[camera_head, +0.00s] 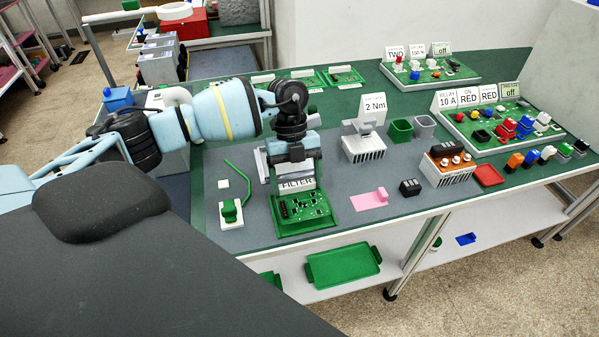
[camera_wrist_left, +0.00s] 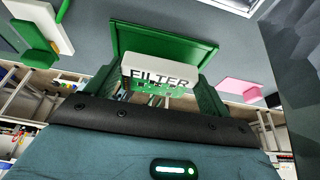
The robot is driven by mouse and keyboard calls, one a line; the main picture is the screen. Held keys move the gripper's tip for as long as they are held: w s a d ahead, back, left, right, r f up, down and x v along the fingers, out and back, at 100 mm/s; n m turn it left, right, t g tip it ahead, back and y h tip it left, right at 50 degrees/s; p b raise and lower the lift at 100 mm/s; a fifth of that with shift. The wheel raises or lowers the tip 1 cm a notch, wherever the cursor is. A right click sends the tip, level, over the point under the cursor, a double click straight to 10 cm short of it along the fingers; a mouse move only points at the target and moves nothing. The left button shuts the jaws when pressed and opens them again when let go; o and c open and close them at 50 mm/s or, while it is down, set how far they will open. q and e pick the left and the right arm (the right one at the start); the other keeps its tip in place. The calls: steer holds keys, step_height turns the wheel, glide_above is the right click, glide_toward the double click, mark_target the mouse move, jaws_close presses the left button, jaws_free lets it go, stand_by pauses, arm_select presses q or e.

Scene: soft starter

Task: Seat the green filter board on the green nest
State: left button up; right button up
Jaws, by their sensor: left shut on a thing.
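The green filter board (camera_head: 303,206), with dark chips on it, is in the head view below my left gripper (camera_head: 292,172). A white FILTER label (camera_head: 296,184) stands at its back edge, just under the fingers. My left gripper is shut on the board. The green nest (camera_head: 306,232) shows as a rim under and around the board; I cannot tell whether the board touches it or hovers. In the left wrist view the FILTER label (camera_wrist_left: 158,74) is between the fingers, with a green rimmed panel (camera_wrist_left: 165,42) beyond it. My right gripper is not in view.
A white block with a green part (camera_head: 230,212) and a thin green strip (camera_head: 240,173) lie left of the nest. A pink plate (camera_head: 369,198) and a small black block (camera_head: 410,187) lie right. A 2 Nm stand (camera_head: 364,140) is behind. The table's front edge is close.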

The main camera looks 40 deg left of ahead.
arm_select(q)
steer(key=shift+f, duration=0.55)
steer(key=shift+f, duration=0.35)
steer(key=shift+f+b, duration=0.35)
steer(key=o, duration=0.9)
steer(key=shift+r, duration=0.15)
